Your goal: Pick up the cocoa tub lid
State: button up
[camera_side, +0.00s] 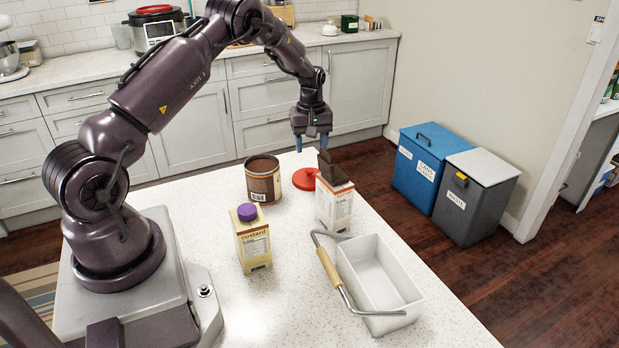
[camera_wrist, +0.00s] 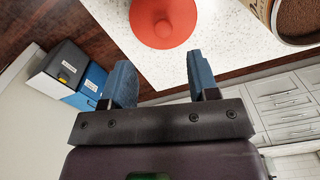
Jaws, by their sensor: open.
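The red cocoa tub lid (camera_side: 306,179) lies flat on the white speckled counter, just right of the open brown cocoa tub (camera_side: 263,179). It is round with a small knob in the middle, and it also shows at the top of the wrist view (camera_wrist: 166,17). The tub, full of brown powder, shows at the top right of the wrist view (camera_wrist: 295,18). My gripper (camera_side: 312,142) is open and empty, its two blue fingers pointing down, above the counter near the lid. In the wrist view the fingers (camera_wrist: 162,84) are apart, with the lid beyond them. Nothing touches the lid.
A white carton (camera_side: 334,206) with a dark brown piece on top stands close to the lid. Bins (camera_side: 428,168) stand beyond the counter.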

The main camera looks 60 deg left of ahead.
aim_at(310, 170)
jog(key=f, duration=0.7)
jog(key=shift+s+d+f, duration=0.2)
jog(key=shift+s, duration=0.1)
jog(key=shift+c, duration=0.4)
jog(key=c, duration=0.9)
